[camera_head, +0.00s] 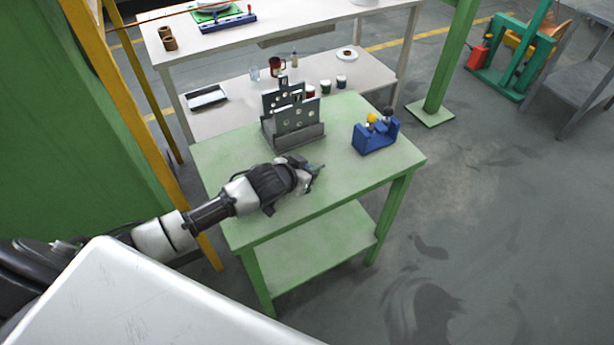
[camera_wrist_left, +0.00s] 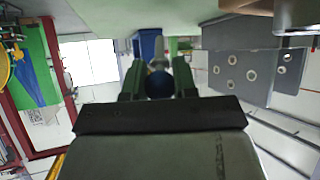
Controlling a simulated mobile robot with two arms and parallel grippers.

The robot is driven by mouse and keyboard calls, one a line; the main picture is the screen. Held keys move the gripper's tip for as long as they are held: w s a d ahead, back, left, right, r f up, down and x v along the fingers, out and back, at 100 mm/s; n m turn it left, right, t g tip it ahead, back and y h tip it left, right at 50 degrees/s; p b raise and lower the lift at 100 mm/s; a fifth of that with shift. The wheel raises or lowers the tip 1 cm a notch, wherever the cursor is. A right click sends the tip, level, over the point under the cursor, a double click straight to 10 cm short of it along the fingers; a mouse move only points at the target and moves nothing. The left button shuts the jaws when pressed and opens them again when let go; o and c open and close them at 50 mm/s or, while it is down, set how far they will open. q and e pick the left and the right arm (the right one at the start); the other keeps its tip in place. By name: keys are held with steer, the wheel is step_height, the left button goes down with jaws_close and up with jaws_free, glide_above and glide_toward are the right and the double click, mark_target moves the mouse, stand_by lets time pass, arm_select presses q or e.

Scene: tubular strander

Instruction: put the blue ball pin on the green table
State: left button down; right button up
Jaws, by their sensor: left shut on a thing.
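My left gripper (camera_head: 315,172) is over the front part of the green table (camera_head: 345,178), level with the plate, low above the top. In the left wrist view its two fingers (camera_wrist_left: 158,84) are shut on the blue ball pin (camera_wrist_left: 159,87). The dark blue ball shows between the fingers and a pale part of the pin points away from the wrist. In the head view the pin is hidden or too small to make out. I cannot tell if it touches the table. My right gripper is not in view.
A blue holder (camera_head: 376,140) with a yellow ball (camera_head: 372,118) and a dark ball (camera_head: 388,112) stands on the table's right side. A grey stand with perforated plates (camera_head: 297,118) stands at the back. The table's front and right middle are clear. A white bench (camera_head: 230,115) stands behind.

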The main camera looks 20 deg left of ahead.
arm_select(q)
steer(key=shift+f, duration=1.5)
steer(key=shift+f, duration=0.15)
steer(key=c, duration=0.9)
jaws_free()
steer(key=shift+r, duration=0.25)
steer(key=v, duration=1.2)
